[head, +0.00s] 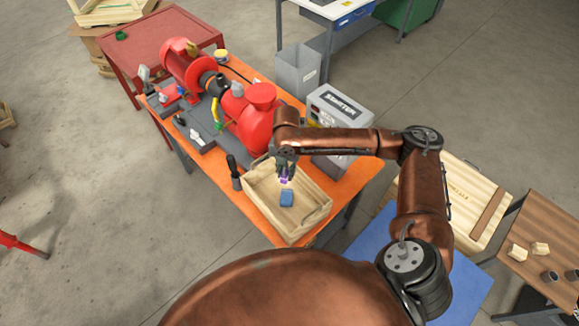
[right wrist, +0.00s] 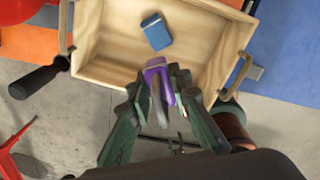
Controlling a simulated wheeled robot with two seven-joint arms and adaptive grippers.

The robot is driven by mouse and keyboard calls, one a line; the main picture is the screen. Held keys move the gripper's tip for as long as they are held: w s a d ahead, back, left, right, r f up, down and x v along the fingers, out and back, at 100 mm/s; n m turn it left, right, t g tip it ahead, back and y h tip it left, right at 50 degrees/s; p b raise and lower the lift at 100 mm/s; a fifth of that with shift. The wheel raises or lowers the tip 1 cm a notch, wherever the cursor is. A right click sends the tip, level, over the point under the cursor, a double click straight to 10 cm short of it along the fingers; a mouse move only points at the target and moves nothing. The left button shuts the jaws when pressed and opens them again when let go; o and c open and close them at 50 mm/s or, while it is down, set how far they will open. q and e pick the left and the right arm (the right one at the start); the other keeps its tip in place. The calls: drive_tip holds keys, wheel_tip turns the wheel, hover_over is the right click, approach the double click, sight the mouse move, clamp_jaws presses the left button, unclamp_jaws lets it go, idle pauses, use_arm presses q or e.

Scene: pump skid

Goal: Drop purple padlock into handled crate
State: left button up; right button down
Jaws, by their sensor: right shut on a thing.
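The purple padlock (right wrist: 158,77) is held between the fingers of my right gripper (right wrist: 163,88), with its grey shackle pointing back toward the palm. In the head view my right gripper (head: 284,172) hangs over the handled crate, and a bit of the purple padlock (head: 284,181) shows below the fingers. The handled crate (head: 311,219) is a light wooden box on the orange table; its rope-like handles show in the right wrist view (right wrist: 240,72). A blue block-like object (head: 287,198) lies inside it. Whether the padlock touches the crate is hard to tell. My left gripper is out of view.
The red pump (head: 255,120) on its grey base stands behind the crate. A grey box (head: 338,110) stands to the right of the pump. A black-handled tool (head: 233,170) is just left of the crate. The crate's floor has free room around the blue object.

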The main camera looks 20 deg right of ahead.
drive_tip(key=shift+w+d+r+n+p, duration=0.15)
drive_tip(key=shift+n+p, duration=0.25)
drive_tip(key=shift+n, duration=0.5)
drive_tip(key=n+p, duration=0.1)
drive_tip(key=n, duration=0.1)
drive_tip(key=n+p, duration=0.1)
drive_tip(key=n, duration=0.1)
drive_tip(key=shift+d+n, duration=0.35)
drive_tip(key=shift+n, duration=0.05)
drive_tip(key=n, duration=0.1)
drive_tip(key=n+p, duration=0.1)
drive_tip(key=shift+w+d+f+n+p, duration=0.1)
drive_tip(key=shift+d+f+n+p, duration=0.2)
drive_tip(key=shift+n, duration=0.1)
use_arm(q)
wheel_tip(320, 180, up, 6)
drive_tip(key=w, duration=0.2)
use_arm(e)
drive_tip(key=shift+d+f+n+p, duration=0.1)
drive_tip(key=shift+f+n+p, duration=0.15)
drive_tip(key=shift+n, duration=0.75)
use_arm(q)
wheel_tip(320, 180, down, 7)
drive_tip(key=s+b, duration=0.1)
drive_tip(key=b, duration=0.5)
drive_tip(key=shift+b, duration=0.4)
use_arm(e)
wheel_tip(320, 180, down, 6)
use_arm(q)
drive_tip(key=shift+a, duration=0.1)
